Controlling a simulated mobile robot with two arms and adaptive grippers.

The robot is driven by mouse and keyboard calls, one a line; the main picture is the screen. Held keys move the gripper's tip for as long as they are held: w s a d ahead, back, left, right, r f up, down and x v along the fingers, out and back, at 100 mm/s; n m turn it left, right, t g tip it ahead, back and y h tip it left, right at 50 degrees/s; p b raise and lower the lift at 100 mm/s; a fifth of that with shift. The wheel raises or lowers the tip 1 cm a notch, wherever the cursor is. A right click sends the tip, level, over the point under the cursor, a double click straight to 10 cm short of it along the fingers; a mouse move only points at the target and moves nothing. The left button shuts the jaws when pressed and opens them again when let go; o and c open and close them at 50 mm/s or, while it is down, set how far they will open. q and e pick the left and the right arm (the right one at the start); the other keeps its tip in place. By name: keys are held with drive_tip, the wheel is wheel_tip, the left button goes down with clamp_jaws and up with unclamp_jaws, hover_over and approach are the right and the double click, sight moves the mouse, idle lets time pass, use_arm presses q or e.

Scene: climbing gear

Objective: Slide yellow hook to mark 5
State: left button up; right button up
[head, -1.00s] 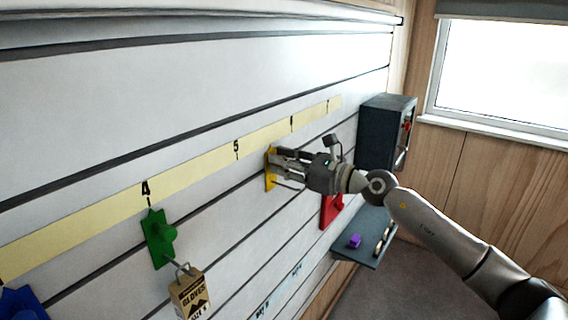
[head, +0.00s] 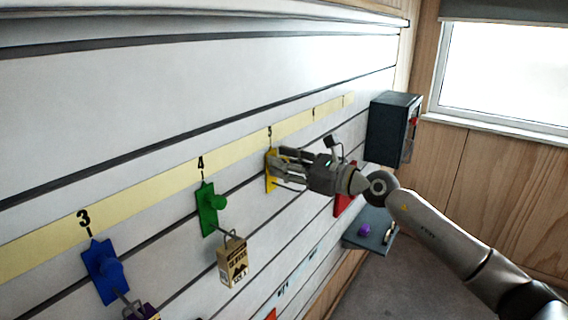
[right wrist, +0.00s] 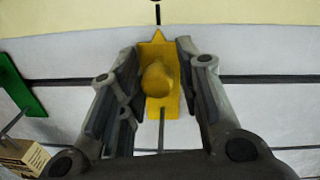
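The yellow hook (head: 270,171) sits on the wall rail just under mark 5 (head: 269,133). In the right wrist view, the pointed top of the yellow hook (right wrist: 158,47) lines up with the black tick above it. My right gripper (head: 279,169) has its fingers on both sides of the hook. In the right wrist view, the right gripper (right wrist: 160,80) is closed in around the hook's knob; exact finger contact is hard to tell. My left gripper is not in view.
The blue hook (head: 103,271) is under mark 3. A red plate (head: 343,203), a dark box (head: 392,128) and a shelf (head: 371,230) are to the right. The rail between green and yellow is clear.

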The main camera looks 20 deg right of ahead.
drive_tip(key=shift+o, duration=0.5)
drive_tip(key=v, duration=1.2)
